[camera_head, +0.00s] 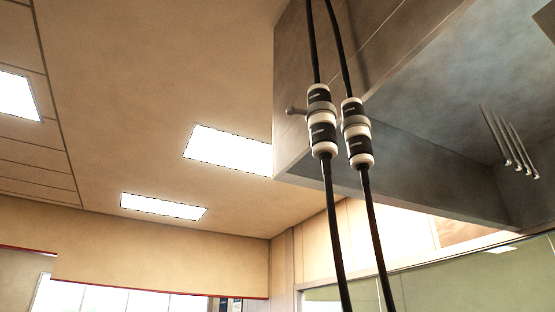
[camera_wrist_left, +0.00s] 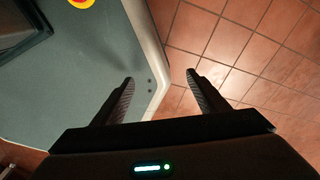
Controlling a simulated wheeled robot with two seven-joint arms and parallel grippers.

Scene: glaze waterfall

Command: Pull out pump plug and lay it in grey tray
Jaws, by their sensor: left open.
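My left gripper (camera_wrist_left: 160,80) is open and empty in the left wrist view, with its two dark fingers well apart above the floor. In the head view neither gripper shows. Two black cables hang there from above, each with a white-and-black inline connector: a left one (camera_head: 321,133) and a right one (camera_head: 356,144). I cannot tell whether either is the pump plug. No grey tray is in view.
A grey overhead hood (camera_head: 400,160) hangs at the upper right of the head view, behind the cables. Several thin metal rods (camera_head: 513,145) hang beneath it. The ceiling has bright light panels (camera_head: 228,148). Reddish floor tiles (camera_wrist_left: 245,50) show in the left wrist view.

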